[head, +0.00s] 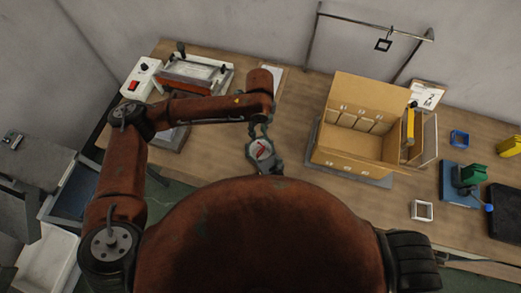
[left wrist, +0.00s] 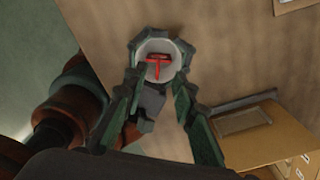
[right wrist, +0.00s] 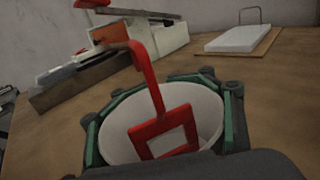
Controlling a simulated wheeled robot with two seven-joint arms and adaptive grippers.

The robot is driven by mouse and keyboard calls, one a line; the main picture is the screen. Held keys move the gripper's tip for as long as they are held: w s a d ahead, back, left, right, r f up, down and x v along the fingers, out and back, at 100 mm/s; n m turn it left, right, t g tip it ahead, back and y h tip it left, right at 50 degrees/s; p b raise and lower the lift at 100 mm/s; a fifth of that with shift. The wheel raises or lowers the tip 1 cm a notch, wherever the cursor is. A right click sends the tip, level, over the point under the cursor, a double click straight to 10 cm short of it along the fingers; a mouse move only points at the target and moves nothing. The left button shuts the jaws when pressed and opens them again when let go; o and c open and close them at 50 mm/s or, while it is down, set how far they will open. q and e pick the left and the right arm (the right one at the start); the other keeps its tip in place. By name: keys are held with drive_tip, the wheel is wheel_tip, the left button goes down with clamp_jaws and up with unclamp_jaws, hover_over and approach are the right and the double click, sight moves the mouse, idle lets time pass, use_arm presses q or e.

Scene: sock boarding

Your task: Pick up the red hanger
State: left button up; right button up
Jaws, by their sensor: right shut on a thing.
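The red hanger (right wrist: 163,130) stands in a white cup (right wrist: 204,106), its square frame inside and its hook rising above the rim in the right wrist view. My right gripper (right wrist: 160,84) is shut around the cup's outside. In the head view the cup (head: 252,153) and hanger (head: 264,148) are at the table's near edge. My left gripper (head: 262,130) is just beyond them. The cup's lower part is hidden.
A cardboard box (head: 346,160) with raised flaps stands right of the grippers. A sealing-type machine (head: 197,73) and a white switch box (head: 141,79) stand at the back left. A white square frame (head: 421,211) and a blue stand (head: 459,186) are farther right.

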sight(261, 150)
use_arm(q)
wheel_tip(261, 150, down, 9)
drive_tip(key=shift+a+r, duration=0.1)
drive_tip(key=shift+a, duration=0.05)
clamp_jaws()
idle(0.5)
